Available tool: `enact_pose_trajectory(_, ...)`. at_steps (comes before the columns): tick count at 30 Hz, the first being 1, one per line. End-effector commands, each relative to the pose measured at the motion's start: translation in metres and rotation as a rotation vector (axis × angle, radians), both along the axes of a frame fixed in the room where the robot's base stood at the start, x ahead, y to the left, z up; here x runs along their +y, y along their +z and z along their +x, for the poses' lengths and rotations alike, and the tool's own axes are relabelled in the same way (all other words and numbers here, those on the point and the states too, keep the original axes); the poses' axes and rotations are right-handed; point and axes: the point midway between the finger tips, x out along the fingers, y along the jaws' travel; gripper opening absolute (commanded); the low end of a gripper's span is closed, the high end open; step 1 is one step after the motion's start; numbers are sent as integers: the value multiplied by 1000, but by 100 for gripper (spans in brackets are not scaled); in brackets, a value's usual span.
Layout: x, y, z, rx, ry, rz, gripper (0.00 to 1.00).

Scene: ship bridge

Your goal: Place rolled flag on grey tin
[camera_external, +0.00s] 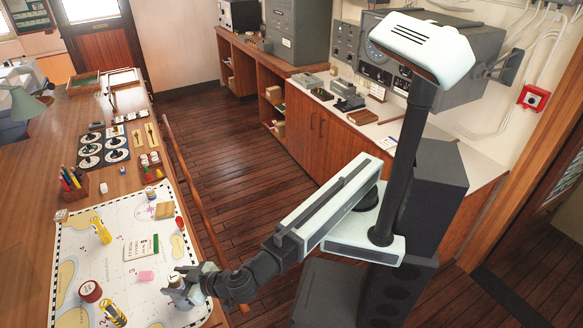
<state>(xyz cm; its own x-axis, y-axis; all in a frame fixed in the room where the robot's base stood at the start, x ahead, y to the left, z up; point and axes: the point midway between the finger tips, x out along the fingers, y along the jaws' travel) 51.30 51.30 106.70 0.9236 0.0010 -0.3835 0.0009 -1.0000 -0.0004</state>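My gripper (186,282) is low over the chart at the table's right edge, with a small grey-white object (175,282) at its fingers. I cannot tell whether this is the grey tin, or whether the fingers close on it or only stand around it. A yellow rolled item (101,230) stands on the left part of the chart. Another yellow item with dark marks (112,313) lies at the front. Either may be the rolled flag; they are too small to tell.
The chart (140,215) also carries a red round tin (90,291), a pink block (146,276), a green-edged notebook (140,247) and a tan block (165,210). A pen holder (73,181) stands at the chart's far left. A wooden rail (190,200) borders the table's right side.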

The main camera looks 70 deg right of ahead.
Motion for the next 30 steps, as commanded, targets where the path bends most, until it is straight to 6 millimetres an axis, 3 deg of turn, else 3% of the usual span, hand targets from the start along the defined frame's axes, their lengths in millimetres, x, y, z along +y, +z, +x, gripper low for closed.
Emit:
enact_pose_trajectory(5, 0, 7, -4, 0, 1, -1, 55)
enact_pose_trajectory(19, 0, 47, -99, -1, 3, 0, 55)
enact_pose_trajectory(24, 0, 50, -111, 0, 0, 0, 55)
enact_pose_trajectory(30, 0, 49, -111, 0, 0, 0, 55)
